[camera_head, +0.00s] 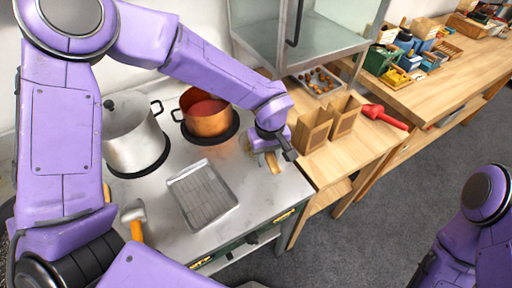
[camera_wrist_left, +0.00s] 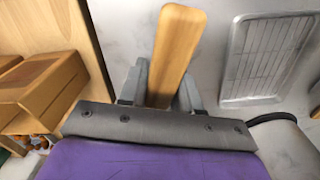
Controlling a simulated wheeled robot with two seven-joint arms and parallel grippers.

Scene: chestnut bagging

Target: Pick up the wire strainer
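A light wooden handle (camera_head: 272,162), apparently the wire strainer's, is at the right edge of the metal counter in the head view. My left gripper (camera_head: 275,150) is over it, coming from above. In the left wrist view, the wooden handle (camera_wrist_left: 172,55) runs between the two fingers of my left gripper (camera_wrist_left: 162,88), with one finger on each side. I cannot tell whether the fingers press on it. The strainer's mesh end is mostly hidden behind my gripper. My right arm shows at the lower right of the head view; its gripper is out of the picture.
Paper bags (camera_head: 312,130), a chestnut tray (camera_head: 318,82) and a red scoop (camera_head: 383,116) are on the wooden table.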

